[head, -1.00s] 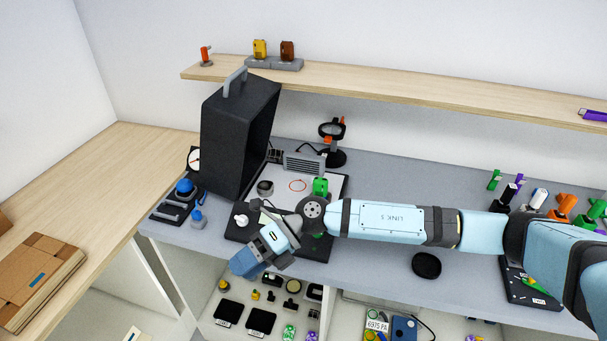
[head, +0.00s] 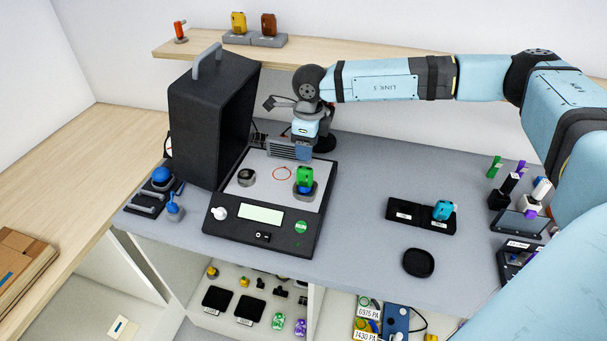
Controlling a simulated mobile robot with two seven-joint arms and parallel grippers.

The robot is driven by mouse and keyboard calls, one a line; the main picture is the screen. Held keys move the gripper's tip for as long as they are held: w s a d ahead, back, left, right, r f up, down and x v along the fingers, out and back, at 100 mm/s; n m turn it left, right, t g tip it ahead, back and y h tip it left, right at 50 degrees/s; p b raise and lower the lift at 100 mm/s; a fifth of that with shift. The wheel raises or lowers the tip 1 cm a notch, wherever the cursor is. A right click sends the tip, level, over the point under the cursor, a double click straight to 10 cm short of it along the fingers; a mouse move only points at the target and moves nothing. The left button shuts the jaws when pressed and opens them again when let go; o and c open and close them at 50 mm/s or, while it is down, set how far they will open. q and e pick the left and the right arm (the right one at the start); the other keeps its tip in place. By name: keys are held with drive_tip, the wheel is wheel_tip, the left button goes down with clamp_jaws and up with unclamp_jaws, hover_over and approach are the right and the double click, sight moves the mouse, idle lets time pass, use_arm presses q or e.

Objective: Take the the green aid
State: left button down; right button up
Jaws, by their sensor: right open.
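The green aid (head: 305,177) stands upright in a small grey holder on the white plate of the black test device (head: 213,227), at the plate's right side. My right gripper (head: 303,153) hangs just above and behind the green aid in the picture, pointing down. It is open, with nothing seen in it; its fingertips are small and hard to make out. I cannot tell if it touches the aid, but a small gap seems to show. My left gripper is not in view.
A tall black case (head: 207,130) stands left of the device. A black tray (head: 405,213) with a turquoise aid (head: 442,210) and a round black dish (head: 418,263) lie to the right. A wooden shelf (head: 350,58) runs behind. Bench between device and tray is clear.

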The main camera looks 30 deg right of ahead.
sight(305, 168)
drive_tip(key=f+b, duration=0.1)
drive_tip(key=f, duration=0.2)
drive_tip(key=f+b, duration=0.3)
drive_tip(key=f, duration=0.2)
drive_tip(key=shift+w+f+b, duration=0.25)
drive_tip(key=shift+f+b, duration=0.05)
drive_tip(key=shift+b, duration=0.1)
drive_tip(key=shift+a, duration=0.1)
drive_tip(key=shift+c, duration=0.7)
drive_tip(key=c, duration=0.7)
drive_tip(key=shift+o, duration=0.2)
wheel_tip(305, 168, up, 10)
drive_tip(key=p, duration=0.5)
